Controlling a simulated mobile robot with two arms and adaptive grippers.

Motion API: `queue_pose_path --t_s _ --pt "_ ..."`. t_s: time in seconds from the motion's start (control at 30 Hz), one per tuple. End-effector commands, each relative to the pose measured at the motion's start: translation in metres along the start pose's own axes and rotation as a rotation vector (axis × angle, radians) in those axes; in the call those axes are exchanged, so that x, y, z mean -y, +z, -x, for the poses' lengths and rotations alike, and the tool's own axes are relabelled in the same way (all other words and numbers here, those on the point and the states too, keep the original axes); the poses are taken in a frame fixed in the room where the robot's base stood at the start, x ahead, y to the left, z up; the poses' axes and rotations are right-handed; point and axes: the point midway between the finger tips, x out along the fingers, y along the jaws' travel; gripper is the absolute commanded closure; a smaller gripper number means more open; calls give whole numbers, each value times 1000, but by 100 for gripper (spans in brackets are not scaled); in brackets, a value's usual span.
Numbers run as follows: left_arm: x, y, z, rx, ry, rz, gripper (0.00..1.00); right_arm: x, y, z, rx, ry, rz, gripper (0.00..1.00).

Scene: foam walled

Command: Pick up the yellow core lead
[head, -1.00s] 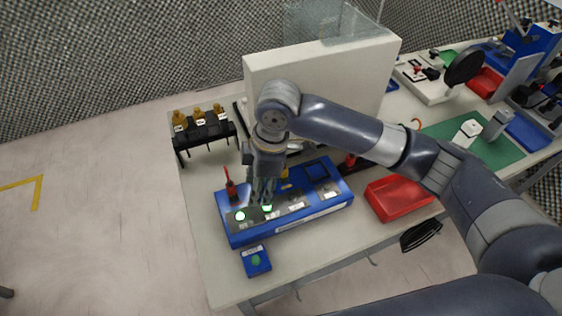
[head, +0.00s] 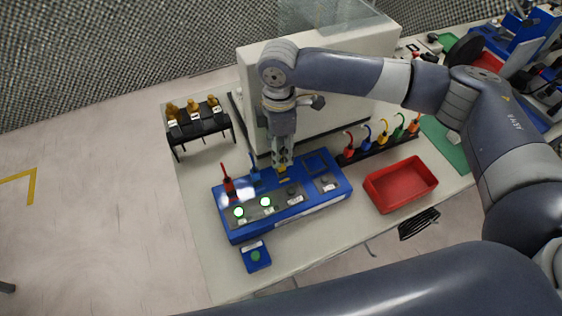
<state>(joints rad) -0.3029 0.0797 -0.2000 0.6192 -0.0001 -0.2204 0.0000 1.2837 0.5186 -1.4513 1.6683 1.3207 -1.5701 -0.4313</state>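A yellow core lead (head: 383,136) stands upright in a black rack (head: 374,150) at the right of the bench, between a blue lead (head: 366,136) and a green lead (head: 399,131). My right gripper (head: 282,166) points down over the back of the blue test box (head: 287,211), well left of the rack. Its fingertips are just above or touching a small yellow part (head: 283,174) on the box; I cannot tell which. The fingers look close together, but their opening is unclear. My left gripper is not in view.
A red plug (head: 228,184) and a blue plug (head: 256,178) stand in the box beside my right gripper, near two lit green lamps. A red tray (head: 401,185) lies in front of the rack. A tall pale panel (head: 335,88) stands behind the box.

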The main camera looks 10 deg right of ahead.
Motion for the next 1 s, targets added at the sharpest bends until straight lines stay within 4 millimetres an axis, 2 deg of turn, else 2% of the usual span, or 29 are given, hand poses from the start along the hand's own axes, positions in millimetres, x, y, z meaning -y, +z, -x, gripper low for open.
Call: queue_pose_path --t_s 0.2,0.33,0.63,0.67,0.83,1.0 --pt "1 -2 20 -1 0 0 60 4 4 -26 3 -4 0 58" --pt "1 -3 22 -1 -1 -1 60 4 3 -44 1 -2 1 58" --pt "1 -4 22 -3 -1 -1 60 4 3 -52 0 0 2 58" --pt "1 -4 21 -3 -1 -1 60 4 3 -52 0 0 2 62" --pt "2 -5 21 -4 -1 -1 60 4 3 -52 0 0 2 100" --pt "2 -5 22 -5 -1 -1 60 4 3 -51 0 0 2 100"
